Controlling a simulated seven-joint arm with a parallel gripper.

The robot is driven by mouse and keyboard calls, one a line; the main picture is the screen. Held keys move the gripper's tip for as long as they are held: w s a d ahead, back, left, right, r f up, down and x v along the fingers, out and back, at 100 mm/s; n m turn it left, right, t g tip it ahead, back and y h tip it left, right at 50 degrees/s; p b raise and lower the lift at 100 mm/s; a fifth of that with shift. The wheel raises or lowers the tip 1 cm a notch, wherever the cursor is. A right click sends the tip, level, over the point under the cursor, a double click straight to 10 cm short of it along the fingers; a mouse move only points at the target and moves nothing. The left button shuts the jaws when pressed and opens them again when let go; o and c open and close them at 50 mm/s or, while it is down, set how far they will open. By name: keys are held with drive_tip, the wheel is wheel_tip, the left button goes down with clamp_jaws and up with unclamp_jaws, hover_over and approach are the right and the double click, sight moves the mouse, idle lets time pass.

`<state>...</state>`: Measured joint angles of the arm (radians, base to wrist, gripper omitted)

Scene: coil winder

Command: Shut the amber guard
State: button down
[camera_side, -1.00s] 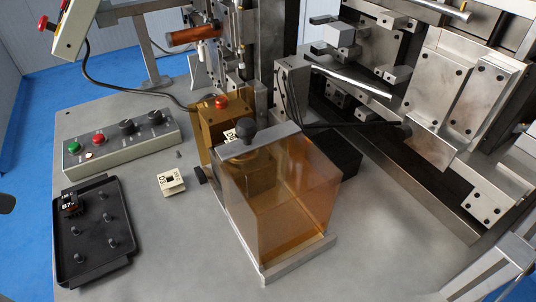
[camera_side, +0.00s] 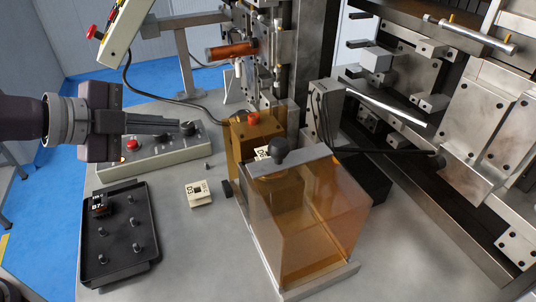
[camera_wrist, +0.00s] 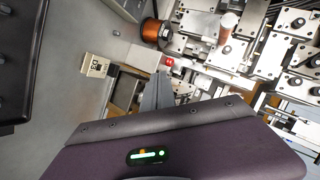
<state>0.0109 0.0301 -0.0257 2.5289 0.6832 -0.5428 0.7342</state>
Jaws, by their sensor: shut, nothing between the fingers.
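The amber guard (camera_side: 305,220) is a clear amber box with a metal bar along its top left edge and a metal strip at its base. A black knob (camera_side: 279,148) stands on the bar. I cannot tell from this angle how far the guard is from its shut position. My gripper (camera_side: 178,123) is at the left, above the button box, with its fingers together and empty, pointing right. It is well apart from the guard and knob. In the wrist view my fingers (camera_wrist: 160,78) show closed; the guard is not clear there.
A button box (camera_side: 160,155) lies under my gripper. A black tray (camera_side: 120,240) with pegs is at the front left. Metal machinery fills the back and right.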

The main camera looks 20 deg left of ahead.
sight(264, 173)
drive_tip(key=s+d+r+m+g+h, duration=0.1)
drive_tip(key=s+d+m+g+h, duration=0.2)
drive_tip(key=s+d+m+h, duration=0.3)
drive_tip(key=s+d+r+m+g+h, duration=0.25)
drive_tip(key=d+m+h, duration=0.25)
drive_tip(key=d+h, duration=0.25)
drive_tip(key=x, duration=0.8)
drive_tip(key=shift+s+d+f, duration=0.1)
drive_tip(key=shift+s+f, duration=0.1)
drive_tip(key=shift+f, duration=0.2)
drive_tip(key=w, duration=0.2)
drive_tip(key=a+f, duration=0.1)
drive_tip(key=shift+w+t, duration=0.25)
drive_tip(key=shift+w, duration=0.15)
drive_tip(key=shift+w+a+f, duration=0.15)
drive_tip(key=shift+w+a, duration=0.1)
drive_tip(key=shift+w, duration=0.1)
drive_tip(key=shift+w+a, duration=0.1)
drive_tip(key=w+a, duration=0.9)
drive_tip(key=shift+w+a, duration=0.15)
drive_tip(key=shift+a, duration=0.05)
